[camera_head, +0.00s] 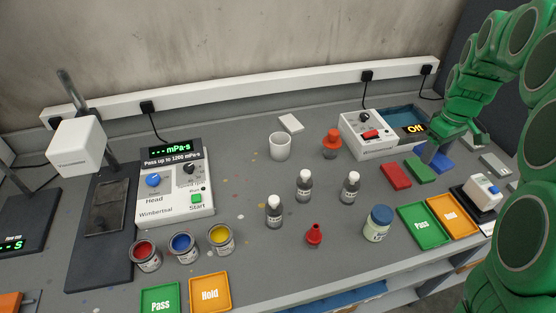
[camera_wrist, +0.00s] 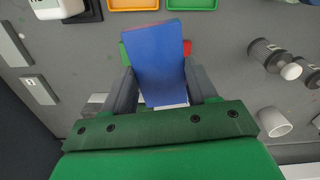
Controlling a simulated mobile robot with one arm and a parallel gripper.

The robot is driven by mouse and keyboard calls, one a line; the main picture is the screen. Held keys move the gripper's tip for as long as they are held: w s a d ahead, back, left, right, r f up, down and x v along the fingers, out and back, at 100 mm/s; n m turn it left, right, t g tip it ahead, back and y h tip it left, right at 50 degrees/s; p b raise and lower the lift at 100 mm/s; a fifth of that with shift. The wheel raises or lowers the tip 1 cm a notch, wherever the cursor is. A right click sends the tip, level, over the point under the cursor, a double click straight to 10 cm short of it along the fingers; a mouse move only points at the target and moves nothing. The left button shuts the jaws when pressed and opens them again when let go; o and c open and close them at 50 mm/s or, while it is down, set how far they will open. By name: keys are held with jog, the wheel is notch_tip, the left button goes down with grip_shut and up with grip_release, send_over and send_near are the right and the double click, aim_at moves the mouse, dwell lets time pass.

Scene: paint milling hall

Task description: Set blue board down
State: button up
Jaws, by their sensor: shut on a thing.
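The blue board (camera_wrist: 158,60) is a flat, plain rectangle between the two grey fingers of my gripper (camera_wrist: 158,78) in the wrist view. My gripper is shut on it. In the head view my gripper (camera_head: 431,150) is low at the right of the bench, and part of the blue board (camera_head: 442,163) shows beside the fingers. A red board (camera_head: 396,175) and a green board (camera_head: 419,171) lie just left of it on the bench. In the wrist view the blue board covers most of both. I cannot tell whether the blue board touches the bench.
A control box reading Off (camera_head: 375,140) stands behind the boards. A green Pass tray (camera_head: 425,240) and an orange tray (camera_head: 452,223) lie in front. A small white device (camera_head: 482,190) and grey plates (camera_head: 495,164) are at the right. A lidded jar (camera_head: 377,223) stands left of the trays.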

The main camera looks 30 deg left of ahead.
jog(key=s+a+n, duration=0.4)
jog(key=s+a, duration=0.1)
jog(key=a, duration=0.7)
jog(key=s+a+n, duration=0.4)
jog(key=a, duration=0.8)
jog(key=s+a+n, duration=0.8)
jog(key=s+a, duration=0.9)
send_over(238, 163)
jog(key=shift+s+d+f, duration=0.1)
jog(key=shift+s+f, duration=0.05)
jog(key=shift+f, duration=2.15)
jog(key=shift+s+d+f, duration=0.1)
jog(key=shift+f, duration=2.2)
jog(key=shift+w+a+f, duration=0.15)
jog(key=shift+a+f, duration=0.1)
jog(key=shift+f, duration=1.6)
jog(key=shift+f, duration=0.1)
